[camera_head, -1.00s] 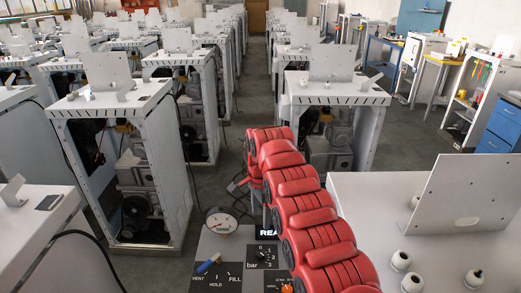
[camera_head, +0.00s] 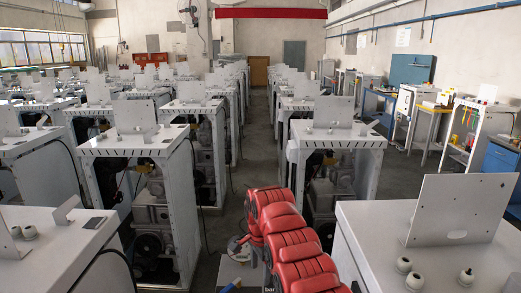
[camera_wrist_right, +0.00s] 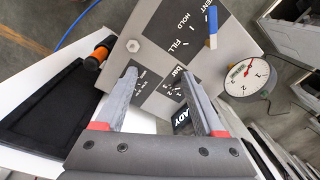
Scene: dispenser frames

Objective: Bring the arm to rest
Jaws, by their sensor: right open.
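My right arm (camera_head: 292,243), covered in red segments, reaches forward from the bottom centre of the head view. Its gripper is largely hidden there behind the arm. In the right wrist view my right gripper (camera_wrist_right: 162,84) has its two grey fingers spread apart with nothing between them. It is over a grey control panel (camera_wrist_right: 150,28) with VENT, HOLD and FILL markings, apparently apart from it. My left gripper is in neither view.
A blue lever (camera_wrist_right: 212,28) and a round gauge (camera_wrist_right: 247,77) are by the fingers. A black tray (camera_wrist_right: 50,112) and an orange-black handle (camera_wrist_right: 98,52) lie left. White cabinets (camera_head: 133,143) stand in rows; a white worktop (camera_head: 385,225) is at right.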

